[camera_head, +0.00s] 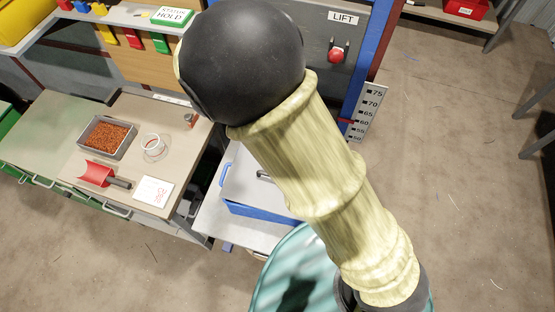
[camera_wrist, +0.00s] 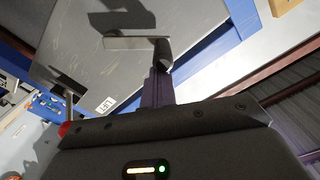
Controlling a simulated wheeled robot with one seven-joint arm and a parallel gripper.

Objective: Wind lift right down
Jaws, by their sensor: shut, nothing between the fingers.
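The lift's dark panel (camera_head: 305,45) carries a LIFT sign (camera_head: 343,18) and a red knob (camera_head: 336,56) in the head view. A white scale (camera_head: 368,112) marked 50 to 75 stands beside its blue post. A red pointer (camera_head: 346,120) is at the scale's left edge, roughly near 60. In the wrist view, a grey crank-like handle (camera_wrist: 137,41) stands out from the panel. My gripper (camera_wrist: 160,74) is shut and empty, its dark fingers pointing at the handle's bent end. I cannot tell whether they touch. My arm hides the handle and gripper in the head view.
A blue-edged tray (camera_head: 255,190) sits on a pale surface below the panel. At left, a bench (camera_head: 60,130) holds a tray of copper-coloured granules (camera_head: 108,136), a red scoop (camera_head: 97,173) and a clear ring-shaped container (camera_head: 154,147). The floor at right is mostly clear.

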